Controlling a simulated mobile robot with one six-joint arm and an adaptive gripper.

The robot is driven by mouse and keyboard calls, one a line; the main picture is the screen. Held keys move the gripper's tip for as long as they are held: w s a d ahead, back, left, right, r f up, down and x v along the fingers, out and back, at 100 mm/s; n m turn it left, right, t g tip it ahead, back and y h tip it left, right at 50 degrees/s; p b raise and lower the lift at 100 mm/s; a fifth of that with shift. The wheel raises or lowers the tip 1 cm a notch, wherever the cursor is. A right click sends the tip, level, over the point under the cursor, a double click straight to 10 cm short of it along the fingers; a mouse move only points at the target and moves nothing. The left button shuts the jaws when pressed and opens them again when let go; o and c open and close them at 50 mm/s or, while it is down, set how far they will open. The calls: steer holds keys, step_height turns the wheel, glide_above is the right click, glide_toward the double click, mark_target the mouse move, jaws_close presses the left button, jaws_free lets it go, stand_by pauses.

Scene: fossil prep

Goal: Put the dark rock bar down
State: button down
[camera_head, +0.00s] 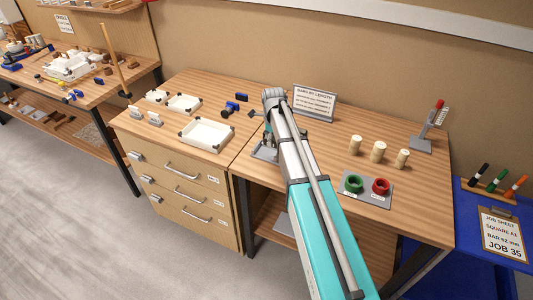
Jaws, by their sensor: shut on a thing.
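My arm reaches over the middle table from the lower right and covers much of its left part. My gripper (264,150) shows only in part, as grey shapes low at the left side of the arm, close to the tabletop. It is shut on the dark rock bar. The bar cannot be made out; the arm and gripper hide it. Whether it touches the table cannot be told.
A sign (314,101) reads "BARS BY LENGTH". Several pale cylinders (378,151) stand right of my arm, behind a grey plate with a green ring (353,184) and a red ring (381,186). A white tray (207,134) sits left. The table's right front is clear.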

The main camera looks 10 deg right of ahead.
steer(key=b, duration=0.4)
glide_above(267, 154)
steer(key=shift+s+d+f, duration=0.1)
steer(key=shift+s+f, duration=0.05)
steer(key=shift+f, duration=1)
steer(key=shift+s+f, duration=0.1)
steer(key=shift+f, duration=1)
steer(key=shift+w+f+b, duration=0.35)
steer(key=shift+f+b, duration=0.05)
steer(key=shift+f, duration=0.1)
steer(key=shift+f+b, duration=1.45)
steer(key=shift+f, duration=0.05)
steer(key=shift+f, duration=0.1)
steer(key=shift+c, duration=1)
jaws_free()
step_height(267, 154, up, 12)
steer(key=p, duration=1.2)
